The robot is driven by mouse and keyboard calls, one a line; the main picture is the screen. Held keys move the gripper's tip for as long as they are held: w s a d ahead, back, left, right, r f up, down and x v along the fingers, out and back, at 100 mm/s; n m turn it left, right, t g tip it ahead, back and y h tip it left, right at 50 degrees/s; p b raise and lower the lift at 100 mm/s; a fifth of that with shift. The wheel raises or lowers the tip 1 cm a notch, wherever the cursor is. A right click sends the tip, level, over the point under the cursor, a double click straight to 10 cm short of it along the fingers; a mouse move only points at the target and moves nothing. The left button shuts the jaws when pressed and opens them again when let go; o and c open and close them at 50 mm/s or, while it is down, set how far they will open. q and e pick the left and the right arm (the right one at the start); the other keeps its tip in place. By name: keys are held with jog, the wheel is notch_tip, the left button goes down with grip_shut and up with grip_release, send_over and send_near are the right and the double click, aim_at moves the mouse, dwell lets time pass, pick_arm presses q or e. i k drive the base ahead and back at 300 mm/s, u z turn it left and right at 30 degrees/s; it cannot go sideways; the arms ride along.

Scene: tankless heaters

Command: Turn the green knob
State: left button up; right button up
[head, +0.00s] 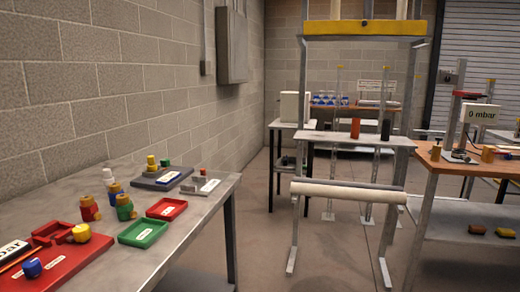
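Neither of my grippers is in the head view. Several small green things are on the grey metal table at the left. A small green cap or knob (165,162) is at the table's back, beside a yellow one on a dark grey block. A green piece with a yellow top (125,207) stands nearer, behind a shallow green tray (143,232). I cannot tell which of these is the green knob of the task, nor how it is turned.
The metal table (212,208) also holds a red tray (167,209), a red board (62,270) with blue and yellow knobs, and red pieces. A metal frame (301,150) with a white roller stands ahead. A wooden bench (470,165) is at right. The floor between is clear.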

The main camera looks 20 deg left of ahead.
aim_at(165, 164)
jog(key=z, duration=0.4)
jog(key=i, duration=1.45)
jog(key=u, duration=0.15)
